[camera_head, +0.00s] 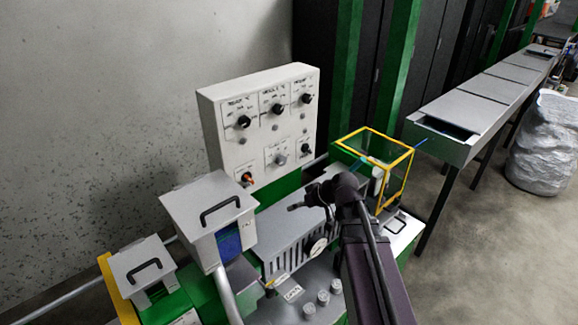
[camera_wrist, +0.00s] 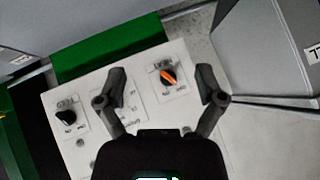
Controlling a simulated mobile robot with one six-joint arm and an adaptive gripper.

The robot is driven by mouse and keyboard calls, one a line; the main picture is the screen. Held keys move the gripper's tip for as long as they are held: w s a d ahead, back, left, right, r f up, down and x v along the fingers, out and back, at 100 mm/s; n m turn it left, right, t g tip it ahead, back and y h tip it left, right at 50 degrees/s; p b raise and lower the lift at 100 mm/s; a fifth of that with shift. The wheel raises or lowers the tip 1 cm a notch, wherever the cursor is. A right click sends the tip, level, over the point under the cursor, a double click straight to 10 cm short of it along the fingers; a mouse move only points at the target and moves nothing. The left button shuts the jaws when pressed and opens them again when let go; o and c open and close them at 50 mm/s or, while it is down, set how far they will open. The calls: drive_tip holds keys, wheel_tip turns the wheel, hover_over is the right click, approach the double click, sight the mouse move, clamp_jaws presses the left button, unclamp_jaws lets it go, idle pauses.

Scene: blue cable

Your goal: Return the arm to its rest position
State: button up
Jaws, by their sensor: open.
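My arm (camera_head: 368,265) rises from the bottom of the head view, and its dark end bends left over the grey machine. My gripper (camera_head: 298,206) points left, in front of the white control panel (camera_head: 227,135). In the wrist view my gripper (camera_wrist: 160,76) is open, its two fingers apart with nothing between them. An orange knob (camera_wrist: 168,77) on the panel shows beyond the fingers. It also shows at the panel's lower left in the head view (camera_head: 247,177). A thin blue cable (camera_head: 421,141) shows by the yellow-framed guard (camera_head: 408,165); part of it is hidden.
A grey box with a black handle (camera_head: 208,205) and a smaller one (camera_head: 142,262) stand left. A grey trough (camera_head: 465,118) runs back right, beside a silver sack (camera_head: 543,145). Open floor lies at right.

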drive_tip(key=s+d+f+m+g+h+b, duration=0.2)
drive_tip(key=s+d+f+m+h+b, duration=0.1)
drive_tip(key=s+f, duration=0.3)
drive_tip(key=s+d+f+m+g+h+b, duration=0.2)
drive_tip(key=s+d+f+m+h+b, duration=0.1)
drive_tip(key=s+f, duration=0.3)
drive_tip(key=shift+s+d+g+h+b, duration=0.3)
drive_tip(key=shift+s+d+h, duration=0.2)
drive_tip(key=shift+d+h, duration=0.3)
drive_tip(key=shift+a, duration=0.15)
idle(1.6)
